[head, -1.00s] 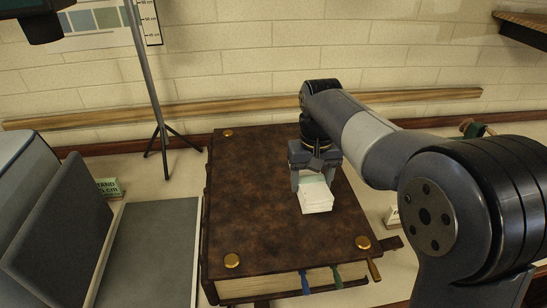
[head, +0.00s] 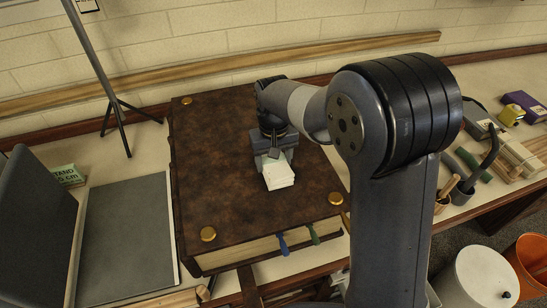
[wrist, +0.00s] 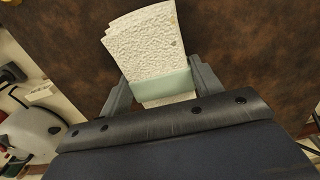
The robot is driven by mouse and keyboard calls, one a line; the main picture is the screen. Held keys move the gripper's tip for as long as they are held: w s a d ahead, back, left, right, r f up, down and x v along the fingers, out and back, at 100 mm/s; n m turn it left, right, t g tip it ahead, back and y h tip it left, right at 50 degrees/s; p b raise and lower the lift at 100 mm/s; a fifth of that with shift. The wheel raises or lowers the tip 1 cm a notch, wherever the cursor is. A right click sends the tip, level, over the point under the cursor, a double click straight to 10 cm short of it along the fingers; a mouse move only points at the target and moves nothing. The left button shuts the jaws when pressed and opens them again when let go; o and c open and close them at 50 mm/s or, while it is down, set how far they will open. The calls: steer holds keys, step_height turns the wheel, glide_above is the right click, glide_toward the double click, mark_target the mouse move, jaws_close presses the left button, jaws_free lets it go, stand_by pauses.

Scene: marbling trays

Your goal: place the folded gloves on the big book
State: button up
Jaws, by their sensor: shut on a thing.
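The big book (head: 215,165) is a thick brown leather-bound volume with brass corner studs, lying closed on the table. The folded gloves (head: 280,177) are a white, textured, layered bundle with a pale green band. My gripper (head: 273,160) is shut on them, over the right half of the cover. In the wrist view, the gripper fingers (wrist: 163,88) close on both sides of the gloves (wrist: 145,45) at the band, with the brown cover (wrist: 245,50) behind. I cannot tell whether the gloves touch the cover.
A grey board (head: 125,235) and a green-white card (head: 67,175) are left of the book. A tripod stand (head: 115,105) is behind. Pots with tools (head: 462,190) stand on the right, with a white bin (head: 475,280) and an orange bucket (head: 530,262) below. Much of the cover is bare.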

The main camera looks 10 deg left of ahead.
mark_target(274, 161)
steer(key=shift+f, duration=0.2)
steer(key=o, duration=1)
steer(key=shift+c, duration=0.2)
steer(key=shift+r, duration=0.1)
step_height(274, 161, up, 12)
steer(key=shift+b, duration=0.45)
steer(key=shift+r, duration=0.1)
